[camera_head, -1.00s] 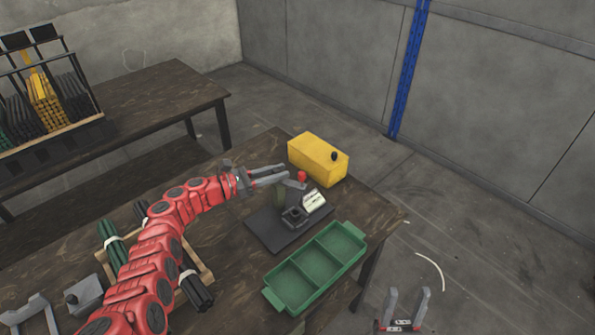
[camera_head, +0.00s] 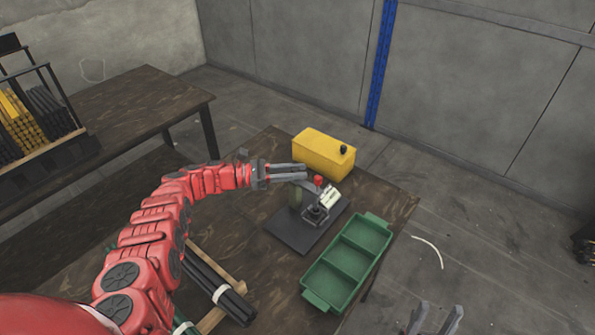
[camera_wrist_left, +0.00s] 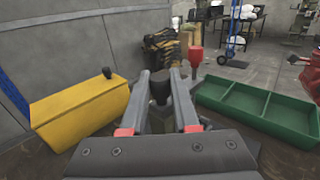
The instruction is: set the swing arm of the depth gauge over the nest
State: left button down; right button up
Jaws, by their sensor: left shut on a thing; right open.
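The press (camera_head: 298,229) stands on a dark base plate on the wooden table. Its nest (camera_head: 316,213) looks like a small dark block under the head, beside a pale sloped plate (camera_head: 331,197). A red knob (camera_head: 318,180) tops the press and also shows in the left wrist view (camera_wrist_left: 196,58). My left gripper (camera_head: 304,173) is at the press's upper part, left of the red knob. In the left wrist view it is shut on a black knob (camera_wrist_left: 160,86). The swing arm cannot be clearly told apart. My right gripper (camera_head: 436,318) is open and empty at the bottom edge, partly cut off.
A yellow box (camera_head: 322,154) with a black knob stands behind the press. A green tray (camera_head: 347,263) with three compartments lies in front, to the right. Dark bundled rods (camera_head: 216,288) lie near my left arm. Another table (camera_head: 110,115) stands at the back left.

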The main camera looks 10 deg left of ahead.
pick_arm(q)
jog(key=c, duration=0.7)
grip_release()
jog(key=shift+o, duration=0.2)
jog(key=b+v, duration=1.2)
jog(key=v, duration=0.5)
jog(key=shift+a, duration=0.15)
